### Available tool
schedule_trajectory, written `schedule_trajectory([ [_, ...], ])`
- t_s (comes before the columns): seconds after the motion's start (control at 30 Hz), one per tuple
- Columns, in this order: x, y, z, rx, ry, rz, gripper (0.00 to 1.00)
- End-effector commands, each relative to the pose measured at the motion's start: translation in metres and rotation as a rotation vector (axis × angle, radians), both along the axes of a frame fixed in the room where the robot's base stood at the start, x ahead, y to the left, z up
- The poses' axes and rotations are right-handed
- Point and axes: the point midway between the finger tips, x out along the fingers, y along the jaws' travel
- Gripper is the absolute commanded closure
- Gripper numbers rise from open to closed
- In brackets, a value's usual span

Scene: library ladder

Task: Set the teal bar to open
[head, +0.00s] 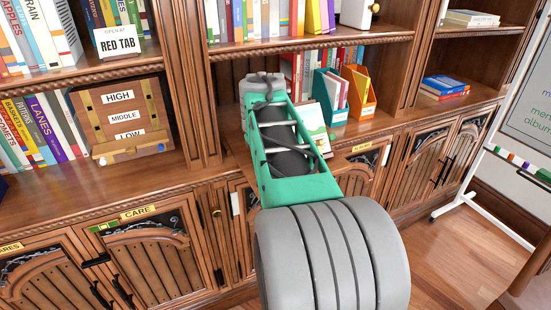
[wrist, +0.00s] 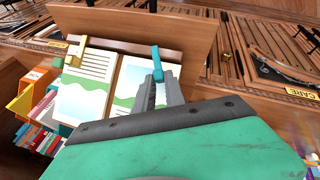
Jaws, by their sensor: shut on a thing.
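The teal bar (wrist: 157,62) shows in the wrist view at one edge of a wooden book stand (wrist: 200,35). It reaches from the stand's dark ledge down over the edge of a page. My gripper (wrist: 160,84) is shut on the teal bar, with its grey fingers to either side of the lower end. An open book (wrist: 85,98) with printed and green pages lies on the stand, partly hidden by my gripper. In the head view the book (head: 311,122) shows beyond my arm; my fingertips and the teal bar are hidden there.
A yellow clip (wrist: 76,52) sits at the book's other side. Teal (head: 331,95) and orange (head: 359,93) file holders stand close to the right of my arm. A High/Middle/Low box (head: 121,118) stands left. Cabinet doors lie below; a whiteboard (head: 527,110) stands right.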

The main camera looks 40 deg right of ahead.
Motion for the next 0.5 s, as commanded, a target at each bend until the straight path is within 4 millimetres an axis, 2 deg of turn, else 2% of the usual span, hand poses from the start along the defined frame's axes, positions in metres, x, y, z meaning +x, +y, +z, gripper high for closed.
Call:
schedule_trajectory([
  [0.5,-0.004,0.028,-0.015,-0.385,0.116,0.284,1.00],
])
